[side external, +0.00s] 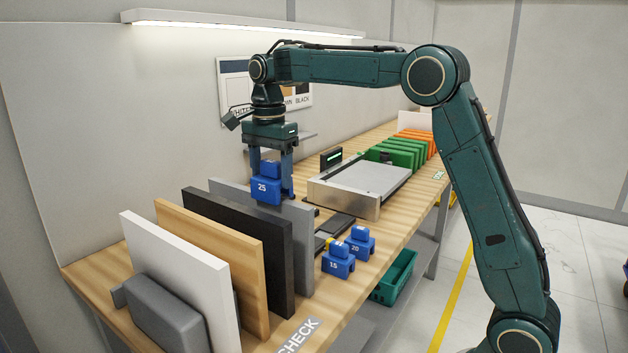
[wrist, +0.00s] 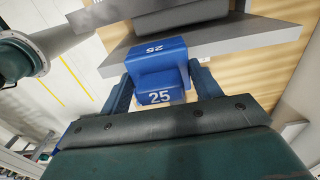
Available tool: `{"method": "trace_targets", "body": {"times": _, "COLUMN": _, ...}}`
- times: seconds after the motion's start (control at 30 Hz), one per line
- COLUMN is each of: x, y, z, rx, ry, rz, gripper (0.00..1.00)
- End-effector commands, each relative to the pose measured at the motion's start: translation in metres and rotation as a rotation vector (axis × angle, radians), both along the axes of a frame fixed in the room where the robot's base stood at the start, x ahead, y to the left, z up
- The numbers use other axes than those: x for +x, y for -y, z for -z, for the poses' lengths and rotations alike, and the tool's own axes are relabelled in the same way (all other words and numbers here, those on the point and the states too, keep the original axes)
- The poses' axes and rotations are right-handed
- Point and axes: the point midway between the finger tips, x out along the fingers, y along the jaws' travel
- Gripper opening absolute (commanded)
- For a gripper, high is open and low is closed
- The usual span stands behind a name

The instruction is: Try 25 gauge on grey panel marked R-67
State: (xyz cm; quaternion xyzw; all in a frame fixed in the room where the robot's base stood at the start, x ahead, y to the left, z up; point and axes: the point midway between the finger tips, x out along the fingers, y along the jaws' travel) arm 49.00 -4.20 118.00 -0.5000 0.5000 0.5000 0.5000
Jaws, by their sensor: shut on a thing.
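My gripper (side external: 271,187) is shut on the blue gauge marked 25 (side external: 266,190), which also shows between the fingers in the wrist view (wrist: 160,80). The grey panel (side external: 303,235) stands upright at the back of the row of panels. The gauge is at the panel's top edge, and in the wrist view it overlaps the grey panel (wrist: 225,38). I cannot tell whether it touches or fits over the edge. No R-67 mark is readable. Blue gauges marked 15 (side external: 338,264) and 20 (side external: 359,245) stand on the bench.
Black (side external: 240,245), wood-coloured (side external: 212,262) and white (side external: 178,280) panels stand in front of the grey one. A metal-framed tray (side external: 360,185) lies behind, with green (side external: 400,152) and orange (side external: 420,140) pieces beyond. A green bin (side external: 395,278) sits below the bench edge.

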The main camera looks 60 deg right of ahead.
Motion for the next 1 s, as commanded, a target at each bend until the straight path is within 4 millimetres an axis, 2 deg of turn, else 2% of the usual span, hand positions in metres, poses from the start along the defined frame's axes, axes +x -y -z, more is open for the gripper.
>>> {"method": "trace_targets", "body": {"times": 1.0, "x": 0.0, "y": 0.0, "z": 0.0084, "rx": 0.0, "ry": 0.0, "rz": 0.0, "gripper": 0.37}}
